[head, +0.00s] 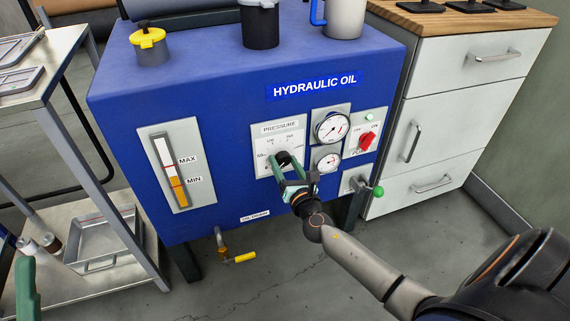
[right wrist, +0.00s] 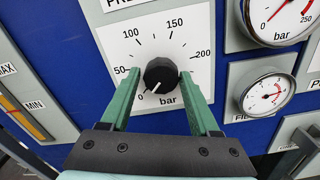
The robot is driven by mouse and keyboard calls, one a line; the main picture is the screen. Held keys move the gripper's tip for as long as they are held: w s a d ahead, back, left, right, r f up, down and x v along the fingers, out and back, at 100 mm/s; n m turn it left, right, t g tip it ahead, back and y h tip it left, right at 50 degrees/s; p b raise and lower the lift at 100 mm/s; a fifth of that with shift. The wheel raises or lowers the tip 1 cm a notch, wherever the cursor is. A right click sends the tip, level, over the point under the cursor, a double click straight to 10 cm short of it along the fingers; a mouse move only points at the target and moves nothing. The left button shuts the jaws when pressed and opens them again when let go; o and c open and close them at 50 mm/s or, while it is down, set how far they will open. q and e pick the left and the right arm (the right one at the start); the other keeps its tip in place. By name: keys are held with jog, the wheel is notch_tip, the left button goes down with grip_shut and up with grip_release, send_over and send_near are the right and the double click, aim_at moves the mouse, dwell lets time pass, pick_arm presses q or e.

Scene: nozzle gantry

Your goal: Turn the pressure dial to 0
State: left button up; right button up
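The pressure dial is a black round knob (right wrist: 160,75) on a white scale plate (head: 265,146) marked 0 to 200 bar, on the blue hydraulic oil cabinet (head: 225,105). In the right wrist view its white mark points down-left, close to the 0. In the head view the right gripper (head: 285,165) partly hides the knob. A green part of my left gripper (head: 25,287) shows at the lower left edge, away from the cabinet.
Two round gauges (head: 331,127) and a red switch (head: 367,142) sit right of the dial. A green-knobbed valve lever (head: 377,191) is below them. A level gauge (head: 170,170) is at left. A metal cart (head: 85,145) stands left, white drawers (head: 450,120) right.

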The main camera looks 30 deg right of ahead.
jog(key=shift+o, duration=1.2)
jog(key=shift+f, duration=0.1)
jog(key=shift+s, duration=0.1)
jog(key=v, duration=1.2)
jog(key=shift+s+p, duration=0.2)
jog(key=shift+p, duration=0.25)
jog(key=shift+a, duration=0.1)
